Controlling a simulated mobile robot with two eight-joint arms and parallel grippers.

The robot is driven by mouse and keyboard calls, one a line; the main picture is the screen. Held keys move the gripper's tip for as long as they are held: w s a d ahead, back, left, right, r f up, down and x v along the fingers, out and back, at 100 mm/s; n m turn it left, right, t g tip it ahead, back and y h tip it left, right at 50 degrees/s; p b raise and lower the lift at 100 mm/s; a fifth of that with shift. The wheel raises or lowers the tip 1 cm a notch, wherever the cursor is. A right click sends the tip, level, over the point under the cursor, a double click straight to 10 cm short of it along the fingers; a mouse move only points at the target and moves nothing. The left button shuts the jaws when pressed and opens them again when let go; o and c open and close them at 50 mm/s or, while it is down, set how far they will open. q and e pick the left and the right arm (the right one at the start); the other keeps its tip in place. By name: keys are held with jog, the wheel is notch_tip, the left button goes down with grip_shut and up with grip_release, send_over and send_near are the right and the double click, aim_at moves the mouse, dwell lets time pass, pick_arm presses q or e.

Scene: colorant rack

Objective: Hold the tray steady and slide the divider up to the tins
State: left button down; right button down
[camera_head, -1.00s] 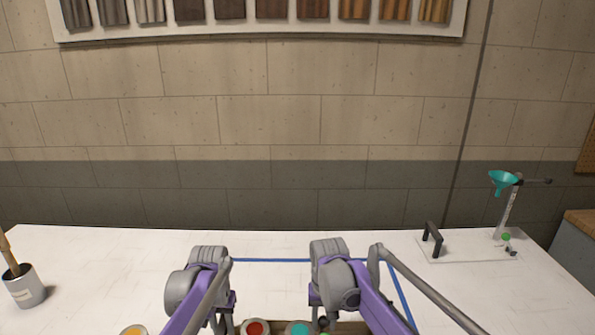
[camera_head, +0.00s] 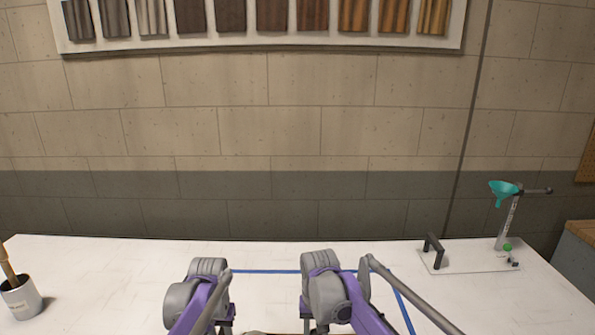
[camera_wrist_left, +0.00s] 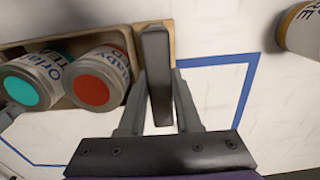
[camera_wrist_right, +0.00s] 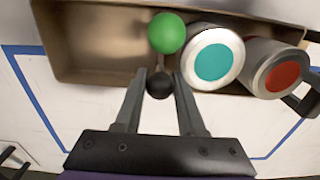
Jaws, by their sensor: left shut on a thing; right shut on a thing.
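The tan tray (camera_wrist_right: 85,72) lies at the near side of the table; in the left wrist view its end wall (camera_wrist_left: 168,42) shows beside a dark upright handle (camera_wrist_left: 157,60). My left gripper (camera_wrist_left: 158,90) is shut on that handle. A teal-topped tin (camera_wrist_right: 214,60) and a red-topped tin (camera_wrist_right: 281,77) lie side by side in the tray. The divider shows only as a thin upright piece with a green knob (camera_wrist_right: 166,33) and a black knob (camera_wrist_right: 159,85). My right gripper (camera_wrist_right: 158,76) is shut on it at the black knob. The divider is close beside the teal-topped tin; contact is unclear.
Blue tape (camera_head: 265,271) outlines an area around the tray. A separate tin (camera_wrist_left: 303,28) stands outside the tray's held end.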

pick_arm(q)
jog(key=shift+d, duration=0.1)
pick_arm(e)
jog(key=shift+a, duration=0.2)
jog(key=shift+a, duration=1)
jog(key=shift+a, duration=0.75)
jog(key=shift+c, duration=2.1)
grip_release()
